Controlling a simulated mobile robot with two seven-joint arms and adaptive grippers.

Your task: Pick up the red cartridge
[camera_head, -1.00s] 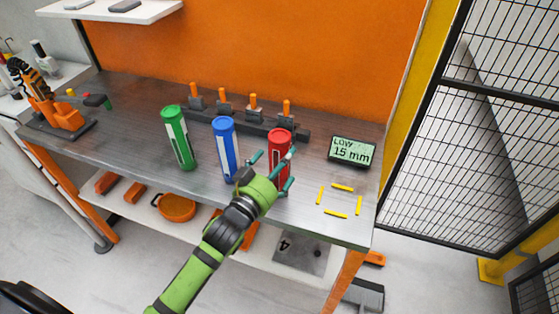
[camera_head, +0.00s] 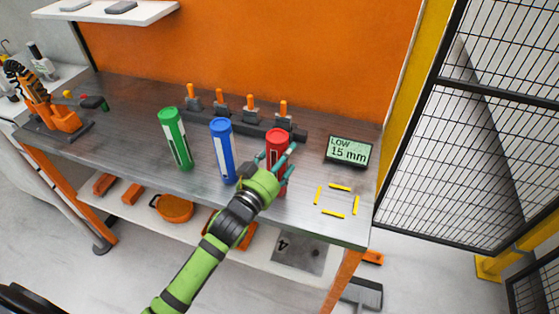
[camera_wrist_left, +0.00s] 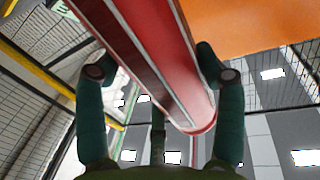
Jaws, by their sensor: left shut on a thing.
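The red cartridge (camera_head: 276,141) stands upright on the metal bench, to the right of the blue cartridge (camera_head: 222,150) and the green cartridge (camera_head: 175,138). My left gripper (camera_head: 279,163) is shut on the red cartridge, with teal fingers on either side of it. The gripper hides the cartridge's lower part in the head view. In the left wrist view the red cartridge (camera_wrist_left: 165,60) runs between the fingers of the left gripper (camera_wrist_left: 157,75). I cannot tell whether its base touches the bench. My right gripper is not in view.
A display (camera_head: 348,150) reading "LOW 15 mm" stands right of the red cartridge. Yellow strips (camera_head: 340,187) mark a square on the bench's right part. A dark rack with orange-topped pieces (camera_head: 251,105) lies behind. A mesh fence (camera_head: 470,130) stands at the right.

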